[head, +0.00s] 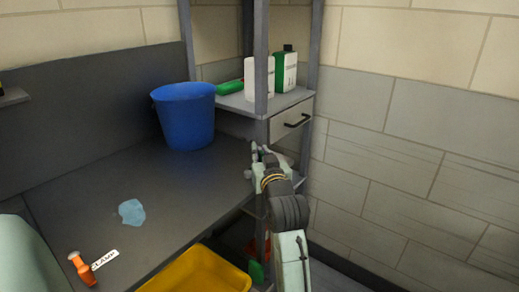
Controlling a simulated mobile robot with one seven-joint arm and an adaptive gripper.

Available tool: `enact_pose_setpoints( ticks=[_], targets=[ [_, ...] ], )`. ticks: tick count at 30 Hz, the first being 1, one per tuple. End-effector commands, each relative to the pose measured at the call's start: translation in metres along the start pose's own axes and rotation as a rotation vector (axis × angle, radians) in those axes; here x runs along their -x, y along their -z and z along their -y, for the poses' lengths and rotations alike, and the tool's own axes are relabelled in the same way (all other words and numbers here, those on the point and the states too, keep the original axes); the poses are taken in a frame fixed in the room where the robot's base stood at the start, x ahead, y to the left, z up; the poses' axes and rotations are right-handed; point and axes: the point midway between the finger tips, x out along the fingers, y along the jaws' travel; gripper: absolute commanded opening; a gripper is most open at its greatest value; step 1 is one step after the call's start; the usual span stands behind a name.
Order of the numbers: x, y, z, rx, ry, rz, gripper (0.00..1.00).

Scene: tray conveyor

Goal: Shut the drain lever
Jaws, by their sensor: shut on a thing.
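My gripper (262,150) is at the right edge of the grey worktop (90,205), in front of the shelf rack. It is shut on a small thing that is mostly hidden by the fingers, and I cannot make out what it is. I cannot clearly pick out a drain lever. An orange lever or handle (82,268) stands at the front left of the worktop, beside a white label (105,260) that seems to read CLAMP. My gripper is far from it.
A blue bucket (185,115) stands at the back of the worktop. A light-blue patch (132,212) lies near its middle. A yellow bin (200,272) is at the front edge. The rack holds bottles (285,72) above a drawer (290,122). A wall closes the right side.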

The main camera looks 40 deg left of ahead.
Motion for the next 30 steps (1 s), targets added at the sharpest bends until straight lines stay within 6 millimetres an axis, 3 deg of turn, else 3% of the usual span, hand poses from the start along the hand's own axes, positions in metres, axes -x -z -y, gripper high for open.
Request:
enact_pose_setpoints(
  ticks=[23,24,30],
  targets=[
    [0.0046,0.0003,-0.0043,0.001,-0.104,-0.001,0.00],
    [0.0046,0.0002,-0.0043,0.001,-0.104,-0.001,0.16],
    [0.0046,0.0000,-0.0044,0.001,-0.104,0.000,0.29]
  ],
)
